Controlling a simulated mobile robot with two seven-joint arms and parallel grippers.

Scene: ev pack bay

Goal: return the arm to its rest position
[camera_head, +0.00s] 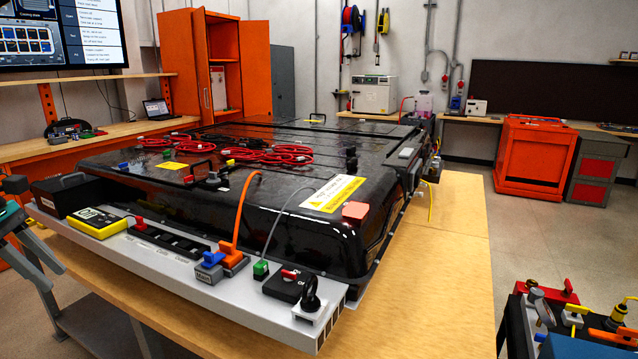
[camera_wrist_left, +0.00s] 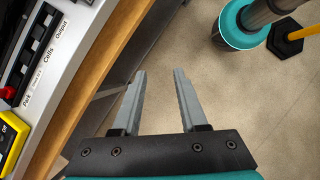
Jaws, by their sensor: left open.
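My left gripper (camera_head: 52,278) shows at the left edge of the head view, its teal wrist beside the front-left corner of the workbench. In the left wrist view the two grey fingers (camera_wrist_left: 160,73) are apart with nothing between them, over bare floor. The bench edge and a grey panel (camera_wrist_left: 45,60) lie to the left of the fingers, apart from them. My right gripper is in neither view.
A black battery pack (camera_head: 280,180) fills the wooden bench (camera_head: 440,270), with a grey connector panel (camera_head: 180,270) along its front. A tool cart (camera_head: 530,335) stands at lower right. A yellow post with a black base (camera_wrist_left: 287,42) stands on the floor.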

